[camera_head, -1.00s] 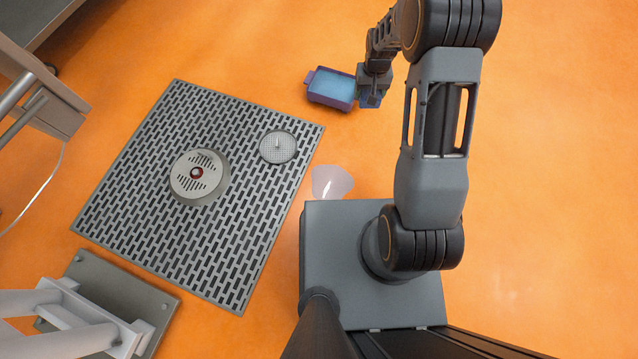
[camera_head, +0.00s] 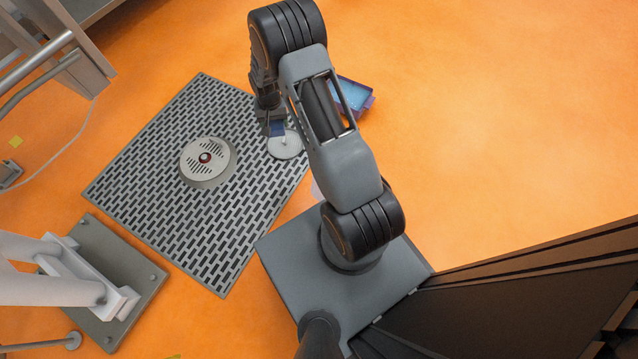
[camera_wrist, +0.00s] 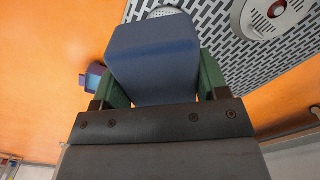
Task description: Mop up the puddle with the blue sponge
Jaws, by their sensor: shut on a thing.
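My gripper (camera_head: 274,128) is over the right part of the grey slotted floor grate, near the small round disc. It is shut on the blue sponge (camera_wrist: 153,55), which fills the middle of the wrist view and shows as a small dark-blue block in the head view (camera_head: 277,129). The sponge hides part of the disc in the wrist view. A pale, translucent patch (camera_head: 316,190), which looks like the puddle, lies on the orange floor by the grate's right edge. My arm and base hide most of it.
The slotted grate (camera_head: 140,170) carries a round vented dome (camera_head: 207,161) with a red centre and the small disc (camera_head: 286,146). A purple-blue tray (camera_head: 368,103) with light-blue contents stands behind my arm. Metal furniture stands at left. The orange floor at right is clear.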

